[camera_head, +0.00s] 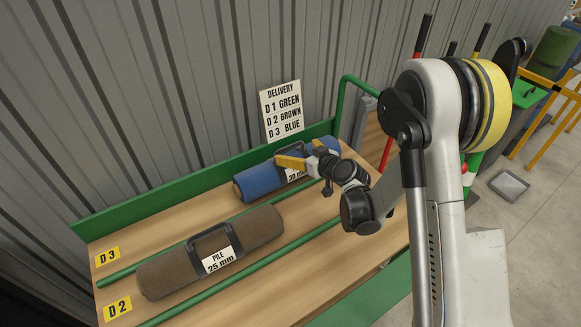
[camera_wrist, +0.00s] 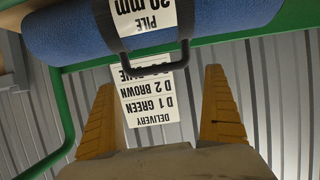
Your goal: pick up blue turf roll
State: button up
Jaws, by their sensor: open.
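The blue turf roll (camera_head: 259,181) lies at the back of the wooden deck, in the row marked D3. It has a black handle and a white label, partly hidden by my gripper in the head view. In the wrist view the blue roll (camera_wrist: 72,33) spans the top, and its black handle (camera_wrist: 183,56) hangs down toward the gap between my fingers. My gripper (camera_head: 297,160) is at the roll's handle area in the head view. In the wrist view my gripper (camera_wrist: 160,108) shows two yellow fingers spread apart with nothing clamped between them.
A brown turf roll (camera_head: 165,272) labelled "PILE 25 mm" lies in front, in the D2 row. Green rails (camera_head: 186,224) divide the rows. A green back edge (camera_head: 130,211) and a corrugated wall stand behind. A delivery sign (camera_head: 282,111) leans at the back.

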aim_at(291, 148)
jog(key=b+x, duration=0.1)
jog(key=x, duration=0.1)
jog(key=b+x, duration=0.1)
jog(key=x, duration=0.3)
jog(key=shift+w+d+f+b, duration=0.15)
jog(key=shift+f+b, duration=0.15)
jog(key=shift+b, duration=0.1)
jog(key=shift+r, duration=0.1)
jog(key=c, duration=1.3)
